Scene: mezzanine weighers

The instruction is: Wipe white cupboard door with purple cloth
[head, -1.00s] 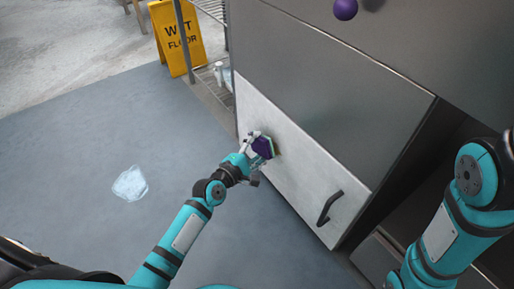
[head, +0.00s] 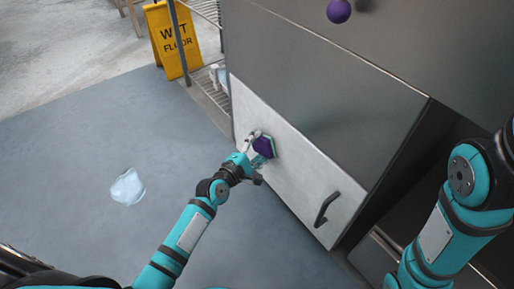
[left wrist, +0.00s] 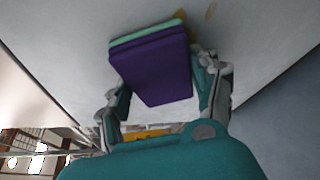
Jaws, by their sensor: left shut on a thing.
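The purple cloth (head: 264,147) looks like a thick purple pad with a pale green layer; it also shows in the left wrist view (left wrist: 152,76). My left gripper (head: 253,152) is shut on it, with a finger on either side in the left wrist view (left wrist: 163,92). The green side faces the white cupboard door (head: 295,180), at or very near its surface; I cannot tell whether it touches. Small yellow-brown spots (left wrist: 211,11) show on the door beside the pad. The door has a dark handle (head: 326,207) at lower right. My right arm is at the right; its gripper is out of view.
A yellow wet-floor sign (head: 172,40) stands beside a wire rack (head: 215,88) at upper left. A clear, crumpled-looking patch (head: 127,187) lies on the grey floor. A purple ball (head: 339,11) shows at the top against the grey cabinet (head: 320,75). Floor left of my arm is mostly free.

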